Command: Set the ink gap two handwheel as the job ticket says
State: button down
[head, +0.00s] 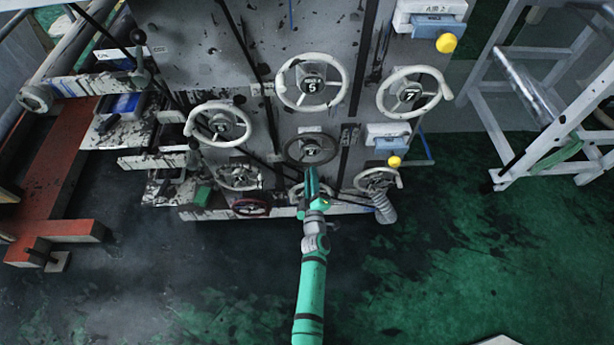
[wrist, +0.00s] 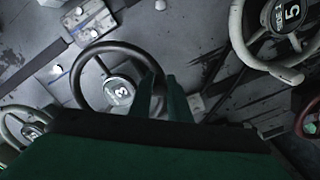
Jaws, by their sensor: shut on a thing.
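A dark handwheel (head: 311,149) sits low in the middle of the grey machine face. In the wrist view the dark handwheel (wrist: 120,92) has a pale hub that reads 3. My gripper (head: 311,180) reaches it from below in the head view. In the wrist view my gripper (wrist: 160,88) has its green fingers shut on the right part of the wheel's rim. The finger contact is partly hidden by the gripper body. I cannot read a name plate for ink gap two, and no job ticket is legible.
Another pale wheel (head: 220,125) is left, and a dark red wheel (head: 250,206) is lower left.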

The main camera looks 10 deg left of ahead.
jog(key=shift+d+f, duration=0.1)
jog(key=shift+d, duration=0.2)
jog(key=c, duration=1.7)
grip_release()
jog(key=shift+o, duration=0.2)
jog(key=shift+a, duration=0.1)
jog(key=shift+s, duration=0.55)
jog(key=v, duration=0.9)
jog(key=shift+s, duration=0.4)
